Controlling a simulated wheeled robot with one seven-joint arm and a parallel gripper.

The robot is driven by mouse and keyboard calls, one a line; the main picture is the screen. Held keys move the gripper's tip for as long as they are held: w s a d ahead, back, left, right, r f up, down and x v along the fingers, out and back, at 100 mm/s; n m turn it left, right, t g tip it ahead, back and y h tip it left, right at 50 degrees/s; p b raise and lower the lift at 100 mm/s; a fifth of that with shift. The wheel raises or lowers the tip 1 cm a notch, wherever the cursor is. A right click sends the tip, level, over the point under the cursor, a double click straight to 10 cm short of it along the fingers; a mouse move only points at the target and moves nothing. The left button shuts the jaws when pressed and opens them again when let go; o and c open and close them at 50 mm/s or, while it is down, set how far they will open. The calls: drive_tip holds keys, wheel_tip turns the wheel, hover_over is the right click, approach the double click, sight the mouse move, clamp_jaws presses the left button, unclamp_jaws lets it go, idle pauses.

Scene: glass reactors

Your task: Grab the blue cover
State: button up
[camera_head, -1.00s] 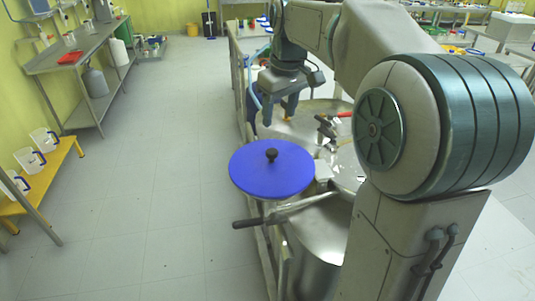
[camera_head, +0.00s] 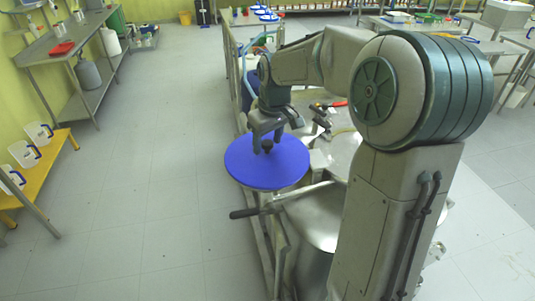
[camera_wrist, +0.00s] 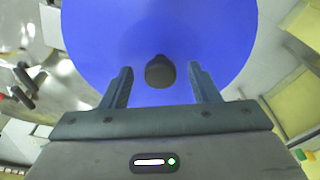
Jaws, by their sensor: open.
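The blue cover (camera_head: 266,172) is a flat round lid with a dark knob (camera_head: 267,146) at its middle. It lies over the top of a metal vessel in the head view. In the wrist view the blue cover (camera_wrist: 160,35) fills the upper middle, with the dark knob (camera_wrist: 160,71) near the picture's centre. My gripper (camera_head: 268,148) is just above the cover, pointing down at the knob. In the wrist view my gripper (camera_wrist: 161,85) is open, with one finger on each side of the knob and a gap on both sides.
A dark-handled bar (camera_head: 245,213) sticks out left below the cover. A steel vessel (camera_head: 318,222) stands right of it. A steel table (camera_head: 70,45) and a yellow bench with clear jugs (camera_head: 45,170) stand at left. The floor (camera_head: 160,180) between is clear.

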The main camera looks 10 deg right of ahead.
drive_tip(key=shift+w+f, duration=0.1)
drive_tip(key=shift+f, duration=0.45)
drive_tip(key=c, duration=1.1)
drive_tip(key=shift+c, duration=0.2)
drive_tip(key=shift+r, duration=0.2)
